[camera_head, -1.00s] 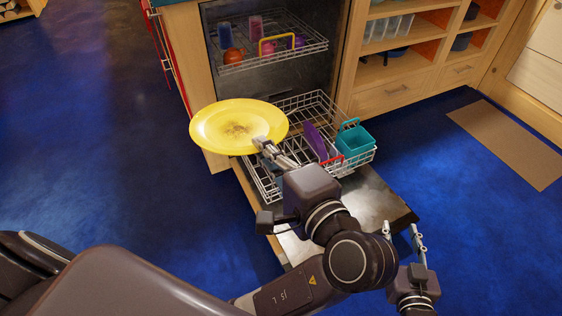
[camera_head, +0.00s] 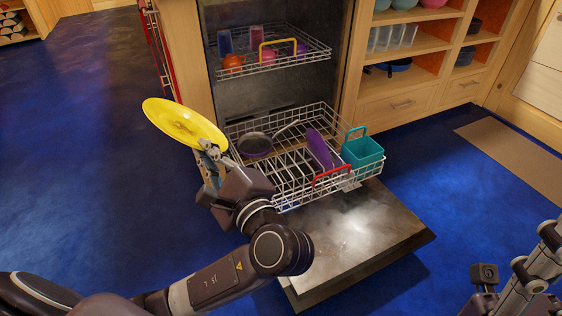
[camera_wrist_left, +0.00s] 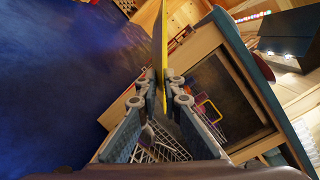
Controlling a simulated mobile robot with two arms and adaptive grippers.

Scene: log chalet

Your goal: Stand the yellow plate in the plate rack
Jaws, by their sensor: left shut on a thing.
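The yellow plate (camera_head: 180,122) is held in the air left of the dishwasher's lower rack, tilted. My left gripper (camera_head: 210,152) is shut on its near right rim. In the left wrist view the plate (camera_wrist_left: 160,45) shows edge-on, upright between the fingers (camera_wrist_left: 160,88). The pulled-out lower wire rack (camera_head: 285,205) has rows of tines and a red handle (camera_head: 332,177). A purple plate (camera_head: 319,149) stands in it, leaning. My right gripper (camera_head: 535,265) is at the lower right edge, away from the rack; its jaw opening is unclear.
A dark pan (camera_head: 256,144) lies at the rack's back left, and a teal basket (camera_head: 362,152) stands at its right. The upper rack (camera_head: 268,62) holds cups. The open dishwasher door (camera_head: 360,240) lies below. Blue floor is clear at left.

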